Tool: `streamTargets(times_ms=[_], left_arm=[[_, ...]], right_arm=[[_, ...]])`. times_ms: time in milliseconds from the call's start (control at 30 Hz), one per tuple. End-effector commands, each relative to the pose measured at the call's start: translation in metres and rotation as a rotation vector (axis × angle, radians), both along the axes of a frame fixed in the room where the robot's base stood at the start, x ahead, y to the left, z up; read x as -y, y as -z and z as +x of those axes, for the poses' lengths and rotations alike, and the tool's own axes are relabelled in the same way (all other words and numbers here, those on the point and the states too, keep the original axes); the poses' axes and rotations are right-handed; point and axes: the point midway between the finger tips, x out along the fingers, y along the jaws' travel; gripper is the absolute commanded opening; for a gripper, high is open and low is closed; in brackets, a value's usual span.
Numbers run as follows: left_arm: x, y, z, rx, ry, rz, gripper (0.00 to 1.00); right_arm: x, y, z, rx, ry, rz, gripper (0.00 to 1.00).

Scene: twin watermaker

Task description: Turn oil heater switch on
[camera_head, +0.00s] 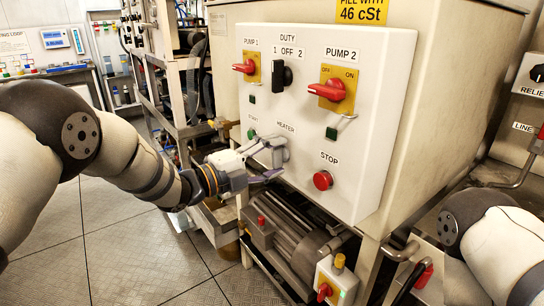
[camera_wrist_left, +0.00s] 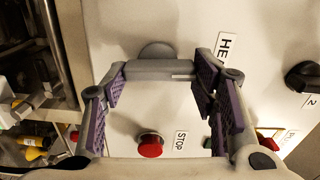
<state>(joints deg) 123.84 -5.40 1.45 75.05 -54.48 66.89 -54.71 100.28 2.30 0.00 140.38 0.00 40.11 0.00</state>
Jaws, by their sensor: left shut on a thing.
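The heater switch (camera_wrist_left: 157,48) is a grey round base with a grey bar handle, in the upper middle of the left wrist view. The HEATER label (camera_wrist_left: 226,48) is to its right there, and above the switch area in the head view (camera_head: 286,127). My left gripper (camera_head: 274,150) is at the white panel (camera_head: 375,120), just below this label. In the left wrist view, its purple-padded fingers (camera_wrist_left: 160,72) are shut on the ends of the grey bar. In the head view the fingers largely hide the switch. My right gripper is out of view.
The red STOP button (camera_head: 323,180) is right of and below my left gripper. PUMP 1 (camera_head: 250,68) and PUMP 2 (camera_head: 335,90) switches and a black DUTY knob (camera_head: 282,75) are above. A motor (camera_head: 295,240) is below the panel. Floor on the left is clear.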

Motion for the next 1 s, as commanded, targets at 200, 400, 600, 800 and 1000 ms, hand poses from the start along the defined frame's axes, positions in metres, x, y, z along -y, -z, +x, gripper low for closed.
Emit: streamTargets(times_ms=[200,400,600,800,1000], left_arm=[[-0.0001,-0.0012,0.0002,0.064,-0.001,0.046,0.25],[-0.0008,-0.0004,0.0006,0.088,-0.003,0.063,0.25],[-0.0008,-0.0002,0.0007,0.093,-0.003,0.066,0.25],[-0.0008,-0.0003,0.0007,0.093,-0.003,0.066,0.25],[-0.0006,-0.0001,0.0005,0.092,-0.002,0.066,0.73]], right_arm=[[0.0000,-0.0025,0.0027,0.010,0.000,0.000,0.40],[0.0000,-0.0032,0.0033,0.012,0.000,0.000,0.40],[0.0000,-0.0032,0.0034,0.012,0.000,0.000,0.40],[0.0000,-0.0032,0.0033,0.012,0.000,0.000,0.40],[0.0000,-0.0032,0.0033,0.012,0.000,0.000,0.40]])
